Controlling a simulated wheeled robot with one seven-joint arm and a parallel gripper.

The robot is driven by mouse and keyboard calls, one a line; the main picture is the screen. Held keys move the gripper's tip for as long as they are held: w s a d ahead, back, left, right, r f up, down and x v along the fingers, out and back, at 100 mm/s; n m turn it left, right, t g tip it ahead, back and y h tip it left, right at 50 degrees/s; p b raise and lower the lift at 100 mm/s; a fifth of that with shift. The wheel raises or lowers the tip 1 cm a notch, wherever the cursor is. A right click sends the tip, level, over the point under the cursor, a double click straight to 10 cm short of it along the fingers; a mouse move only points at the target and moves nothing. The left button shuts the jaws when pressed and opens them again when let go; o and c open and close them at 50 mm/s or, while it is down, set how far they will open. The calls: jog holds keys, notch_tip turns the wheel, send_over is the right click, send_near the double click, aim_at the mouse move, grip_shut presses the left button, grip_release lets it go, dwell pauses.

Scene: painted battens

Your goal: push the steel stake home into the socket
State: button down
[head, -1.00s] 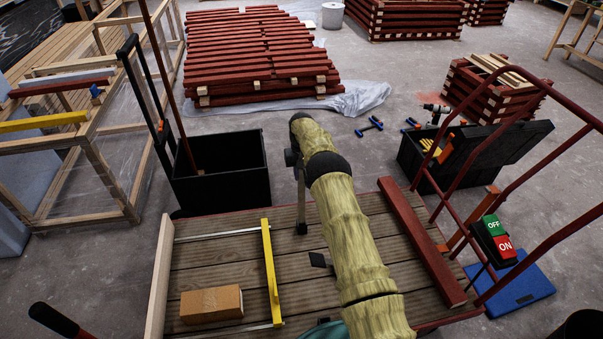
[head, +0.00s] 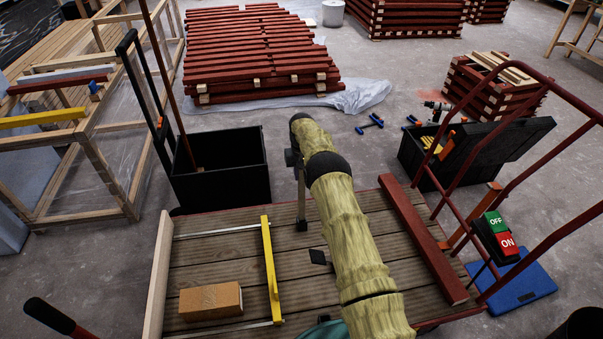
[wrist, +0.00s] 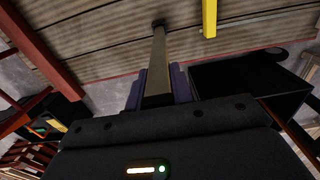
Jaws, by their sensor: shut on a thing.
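The steel stake (head: 301,203) is a slim grey bar standing roughly upright over the cart deck. In the wrist view the stake (wrist: 158,62) runs out from between my fingers to a small dark socket (wrist: 158,22) at the boards. The socket (head: 302,227) shows as a black spot at the stake's foot in the head view. The stake's lower end meets it, but I cannot tell how deep it sits. My gripper (wrist: 157,88) is shut on the stake's other end. In the head view my arm hides part of my gripper.
The plank deck (head: 215,260) carries a yellow bar (head: 270,270), a cardboard-brown block (head: 210,301) and a red batten (head: 425,240). A black bin (head: 220,185) stands beyond the deck's far edge. A red cart handle rises at the right, with an OFF/ON switch box (head: 497,235).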

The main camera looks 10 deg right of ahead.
jog(key=shift+f+b, duration=0.3)
jog(key=shift+f, duration=0.1)
jog(key=c, duration=1.1)
grip_release()
jog(key=shift+c, duration=0.2)
jog(key=shift+f, duration=0.1)
notch_tip(320, 180, up, 18)
jog(key=p, duration=0.3)
jog(key=shift+f, duration=0.25)
